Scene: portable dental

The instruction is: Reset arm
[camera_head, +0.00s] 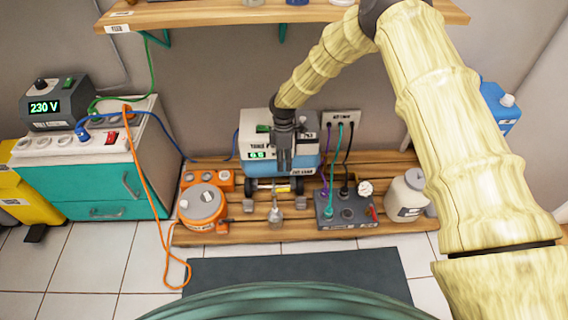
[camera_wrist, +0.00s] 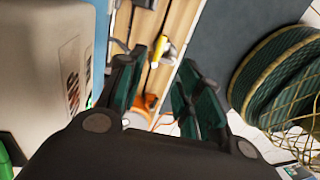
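My arm, with pale yellow bamboo-like links, reaches in from the right of the head view and bends down to my dark gripper (camera_head: 284,165). The gripper points down in front of a white and blue unit (camera_head: 254,125) with a green display. I cannot tell whether it touches the unit. In the wrist view my gripper (camera_wrist: 160,85) has its fingers apart, with nothing between them. Past the fingers are wooden slats, an orange thing and a small yellow and white piece (camera_wrist: 164,50).
The wooden slatted platform (camera_head: 250,215) bears an orange round container (camera_head: 202,207), a grey socket box (camera_head: 345,210) with cables and a white bottle (camera_head: 406,196). A teal cabinet (camera_head: 95,190) stands left, with a 230 V device (camera_head: 54,104). A shelf (camera_head: 200,15) hangs above. An orange cable (camera_head: 150,195) trails to the floor.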

